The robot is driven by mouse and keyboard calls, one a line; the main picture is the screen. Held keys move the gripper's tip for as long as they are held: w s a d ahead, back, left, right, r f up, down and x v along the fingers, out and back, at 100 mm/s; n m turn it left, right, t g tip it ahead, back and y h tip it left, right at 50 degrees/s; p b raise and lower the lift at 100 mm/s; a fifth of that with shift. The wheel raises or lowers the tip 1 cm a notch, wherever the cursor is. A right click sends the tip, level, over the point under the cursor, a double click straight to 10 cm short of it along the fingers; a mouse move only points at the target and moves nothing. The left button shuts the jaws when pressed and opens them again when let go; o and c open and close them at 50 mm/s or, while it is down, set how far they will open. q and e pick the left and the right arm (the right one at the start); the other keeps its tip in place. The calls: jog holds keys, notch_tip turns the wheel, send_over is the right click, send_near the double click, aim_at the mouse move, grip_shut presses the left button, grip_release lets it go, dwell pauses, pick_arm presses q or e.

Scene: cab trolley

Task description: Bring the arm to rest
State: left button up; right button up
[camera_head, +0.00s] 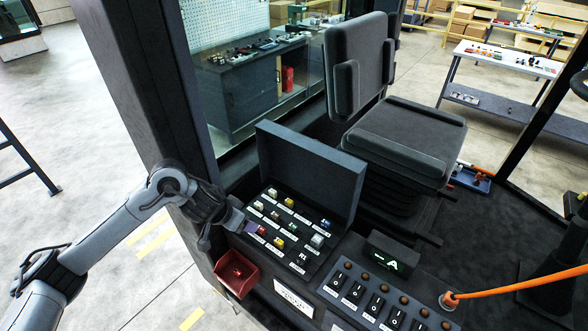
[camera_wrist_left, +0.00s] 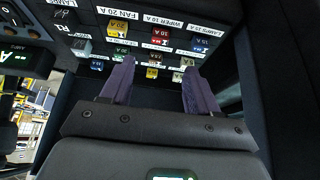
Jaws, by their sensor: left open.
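My left arm (camera_head: 120,220) reaches in from the left, past the dark cab pillar. My left gripper (camera_head: 250,228) is at the near left edge of the fuse panel (camera_head: 283,262), low over it. In the left wrist view, the left gripper's two purple fingers (camera_wrist_left: 157,78) stand apart with nothing between them. Beyond the fingertips are several coloured fuses with white labels, among them a yellow fuse (camera_wrist_left: 119,26) and a red fuse (camera_wrist_left: 160,36). The right gripper does not show.
The fuse box lid (camera_head: 310,170) stands open behind the panel. A red bin (camera_head: 236,275) hangs in front. The seat (camera_head: 405,140) is behind; the cab pillar (camera_head: 150,90) stands close to my arm.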

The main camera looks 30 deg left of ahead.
pick_arm(q)
jog(key=s+d+f+g+h+p, duration=0.2)
jog(key=s+d+f+g, duration=0.1)
jog(key=s+d+f, duration=0.7)
jog(key=s+d+f+n+t+h+p, duration=0.1)
jog(key=s+d+h+p, duration=0.1)
jog(key=s+d, duration=0.45)
jog(key=s+d+f+n+h+p, duration=0.1)
jog(key=s+d, duration=0.2)
jog(key=d, duration=0.6)
jog(key=s+a+r+m+y+p, duration=0.1)
jog(key=s+a+r+y, duration=0.4)
jog(key=a, duration=0.5)
notch_tip(320, 180, up, 3)
jog(key=shift+s+f+m+y+p, duration=0.1)
jog(key=shift+s+m+y+p, duration=0.25)
jog(key=shift+m, duration=0.35)
jog(key=shift+w+d, duration=0.1)
